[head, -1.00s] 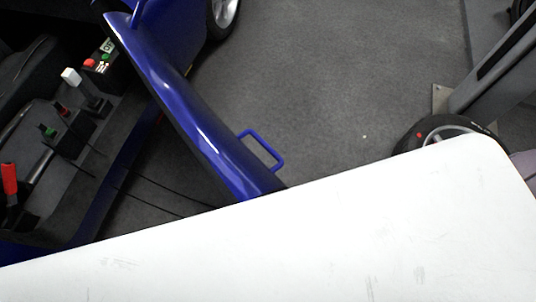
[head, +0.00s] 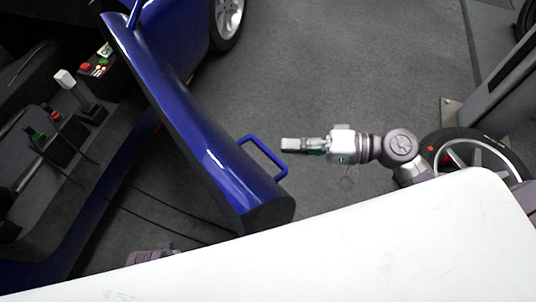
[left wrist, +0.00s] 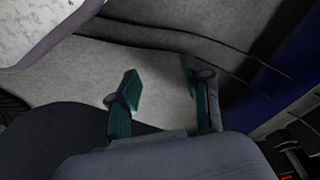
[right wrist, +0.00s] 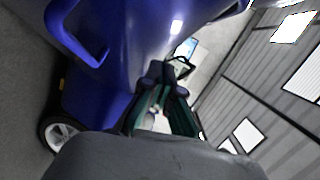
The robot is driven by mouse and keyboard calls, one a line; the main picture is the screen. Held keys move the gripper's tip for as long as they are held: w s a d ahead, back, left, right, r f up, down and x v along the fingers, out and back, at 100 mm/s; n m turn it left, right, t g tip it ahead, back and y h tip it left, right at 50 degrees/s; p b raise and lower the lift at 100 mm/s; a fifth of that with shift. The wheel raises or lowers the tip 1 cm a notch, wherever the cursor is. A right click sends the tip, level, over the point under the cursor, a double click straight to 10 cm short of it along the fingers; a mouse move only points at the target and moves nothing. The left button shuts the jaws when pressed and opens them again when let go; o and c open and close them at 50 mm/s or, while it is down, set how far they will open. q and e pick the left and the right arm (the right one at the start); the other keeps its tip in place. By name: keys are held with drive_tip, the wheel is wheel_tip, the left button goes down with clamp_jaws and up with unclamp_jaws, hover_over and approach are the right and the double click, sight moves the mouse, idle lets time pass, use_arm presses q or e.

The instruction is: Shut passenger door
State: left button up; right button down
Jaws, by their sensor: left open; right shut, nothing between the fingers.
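The passenger door (head: 190,135) is a long blue panel standing open, slanting across the left of the head view. Its blue loop handle (head: 268,160) sticks out on the right side near its free end. My right gripper (head: 286,145) is shut and empty, just right of the handle; I cannot tell whether they touch. In the right wrist view the handle (right wrist: 78,38) and door (right wrist: 140,55) lie left of and beyond the shut fingers (right wrist: 167,72). My left gripper (left wrist: 160,76) is open and empty above the grey floor; in the head view only a bit of its arm shows.
The car's cabin, with a control box (head: 97,65) and levers (head: 72,82), is at the left. Black cables (head: 170,208) run between cabin and door. A loose wheel (head: 478,150) and a grey post (head: 505,75) stand right. The floor (head: 330,65) between is clear.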

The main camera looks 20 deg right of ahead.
use_arm(q)
drive_tip(key=shift+s+f, duration=0.1)
drive_tip(key=shift+f, duration=0.35)
use_arm(e)
drive_tip(key=shift+s+a+f, duration=0.1)
drive_tip(key=shift+a+f, duration=0.15)
drive_tip(key=shift+a, duration=0.7)
drive_tip(key=shift+s+a+f, duration=0.1)
drive_tip(key=shift+a+f, duration=0.1)
drive_tip(key=shift+a, duration=0.75)
drive_tip(key=shift+s+a+f, duration=0.1)
drive_tip(key=shift+a+f, duration=0.15)
drive_tip(key=shift+a, duration=0.7)
